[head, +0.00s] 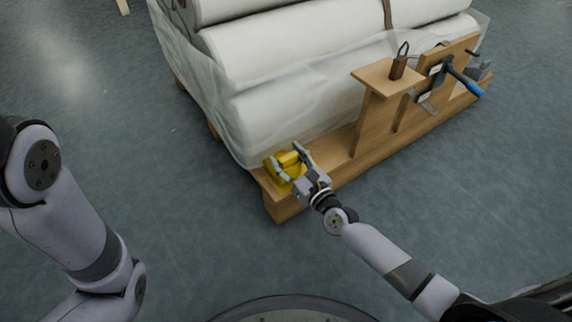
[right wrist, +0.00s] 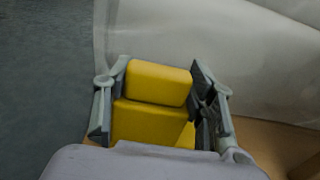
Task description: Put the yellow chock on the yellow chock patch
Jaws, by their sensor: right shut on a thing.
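The yellow chock (head: 288,159) is at the left end of a wooden bench-like base, beside the wrapped rolls. My right gripper (head: 285,156) is around it, one finger on each side. In the right wrist view the chock (right wrist: 158,82) shows as a stepped yellow block between the fingers of the right gripper (right wrist: 160,78). A brighter yellow area (right wrist: 187,135) shows at its lower right; I cannot tell whether it is the patch or part of the chock. I cannot tell whether the chock touches the wood. My left gripper is out of view.
Along the wooden base (head: 345,172) are a raised wooden shelf (head: 385,78), a dark tool with a loop (head: 399,64) and a blue-handled tool (head: 467,84). The floor in front is clear.

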